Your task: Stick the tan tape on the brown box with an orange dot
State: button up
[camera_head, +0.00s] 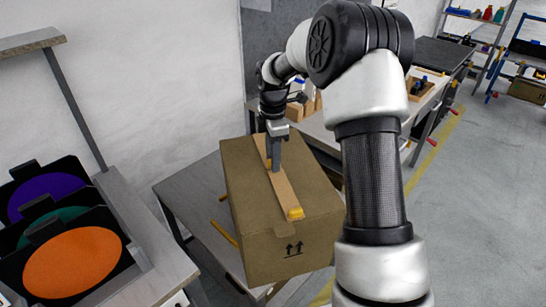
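The brown box (262,250) stands on a low grey table, with two up-arrows printed on its front face. A tan tape strip (285,193) runs along its top, from the back edge to the front edge. A small orange-yellow piece (295,213) sits at the strip's front end; I cannot tell whether it is a dot or a tab. My gripper (274,167) points down at the middle of the strip, touching or just above it. Its fingers look close together, but whether they are shut on anything is hidden.
A black rack with purple, green and orange discs (72,262) stands on a grey bench (150,245) at left. Yellow strips (223,232) lie on the low table (185,190) left of the box. A workbench (318,128) stands behind. Floor at right is clear.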

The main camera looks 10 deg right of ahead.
jog(key=s+r+m+t+p, duration=0.1)
jog(key=s+r+m+p, duration=0.15)
jog(key=r, duration=0.95)
jog(key=s+r+m+p, duration=0.1)
jog(key=s+r+p, duration=0.15)
jog(key=r, duration=0.95)
jog(key=s+a+r+m+t+p, duration=0.1)
jog(key=s+r+m, duration=0.2)
jog(key=s, duration=0.3)
jog(key=s+r+m+t+p, duration=0.1)
jog(key=s+r+m, duration=0.2)
jog(key=s, duration=0.2)
jog(key=s+f+m+t+p, duration=0.1)
jog(key=s+m+t+p, duration=0.1)
jog(key=s+m, duration=0.7)
jog(key=s, duration=0.6)
jog(key=shift+s+d+t+p, duration=0.2)
jog(key=shift+s+t+p, duration=0.1)
jog(key=shift+p, duration=0.1)
